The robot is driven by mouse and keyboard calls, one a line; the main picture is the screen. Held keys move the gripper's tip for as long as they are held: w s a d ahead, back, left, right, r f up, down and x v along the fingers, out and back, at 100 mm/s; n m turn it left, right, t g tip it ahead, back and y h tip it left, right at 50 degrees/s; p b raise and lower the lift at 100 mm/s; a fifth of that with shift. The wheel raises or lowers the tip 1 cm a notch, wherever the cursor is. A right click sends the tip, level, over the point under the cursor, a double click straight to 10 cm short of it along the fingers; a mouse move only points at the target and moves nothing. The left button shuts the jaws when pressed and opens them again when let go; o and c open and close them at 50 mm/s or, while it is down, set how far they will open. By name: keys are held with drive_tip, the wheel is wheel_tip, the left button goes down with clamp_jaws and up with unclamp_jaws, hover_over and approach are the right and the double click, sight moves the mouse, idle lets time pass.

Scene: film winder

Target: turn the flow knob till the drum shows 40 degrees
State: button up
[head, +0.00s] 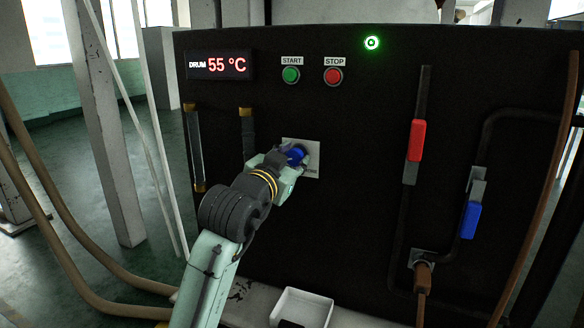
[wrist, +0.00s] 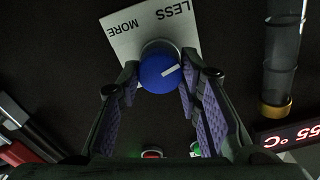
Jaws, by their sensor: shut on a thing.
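The blue flow knob (wrist: 159,72) sits on a light plate (wrist: 118,48) marked LESS and MORE, upside down in the wrist view. A white line marks the knob's face. My gripper (wrist: 160,80) has a finger on each side of the knob and is shut on it. In the head view my gripper (head: 285,165) reaches the plate (head: 312,165) on the black panel and partly hides the blue knob (head: 297,153). The drum display (head: 220,65) reads 55 °C in red.
A green START button (head: 291,75) and a red STOP button (head: 333,76) are above the knob. A red lever (head: 416,140) and a blue lever (head: 470,220) are on pipes at the right. A white tray (head: 302,308) is below. A green lamp (head: 372,43) glows.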

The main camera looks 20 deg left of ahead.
drive_tip(key=m, duration=0.1)
drive_tip(key=m+b, duration=0.2)
drive_tip(key=shift+f+m, duration=0.25)
drive_tip(key=shift+m, duration=0.15)
drive_tip(key=m+b, duration=0.2)
drive_tip(key=m, duration=0.1)
drive_tip(key=shift+m, duration=0.3)
drive_tip(key=m+b, duration=0.1)
drive_tip(key=m, duration=0.2)
drive_tip(key=shift+d+m+b, duration=0.1)
drive_tip(key=shift+m+b, duration=0.2)
drive_tip(key=shift+b, duration=0.05)
drive_tip(key=m+b, duration=0.1)
drive_tip(key=m, duration=0.2)
drive_tip(key=shift+m, duration=0.3)
drive_tip(key=m+b, duration=0.2)
drive_tip(key=m, duration=0.8)
drive_tip(key=shift+b, duration=0.4)
drive_tip(key=shift+m, duration=0.4)
